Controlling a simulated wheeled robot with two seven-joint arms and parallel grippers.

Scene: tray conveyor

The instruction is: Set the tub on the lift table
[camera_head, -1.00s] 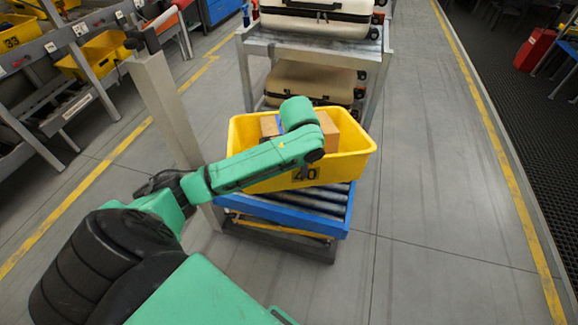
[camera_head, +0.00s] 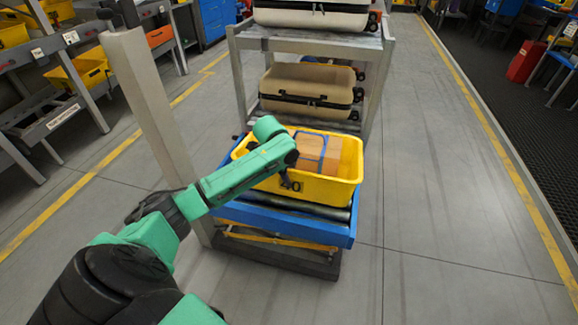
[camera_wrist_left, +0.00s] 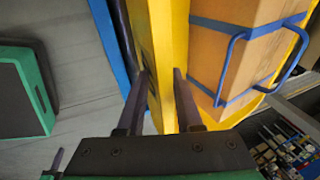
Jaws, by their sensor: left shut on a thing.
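The yellow tub (camera_head: 330,189), marked 40, is over the roller top of the blue lift table (camera_head: 290,227), with bare rollers in front of it. It looks level and low; I cannot tell whether its whole base touches the rollers. A brown box (camera_head: 318,153) with blue straps is inside. My left gripper (camera_head: 288,182) is at the tub's near wall. In the left wrist view its fingers (camera_wrist_left: 159,95) are shut on the yellow wall (camera_wrist_left: 172,40), one on each side. My right gripper is not in view.
A metal rack (camera_head: 236,80) with suitcases (camera_head: 308,90) stands just behind the lift table. A grey post (camera_head: 150,110) rises at its left. Shelves with yellow bins (camera_head: 75,75) stand at far left. The floor to the right is clear.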

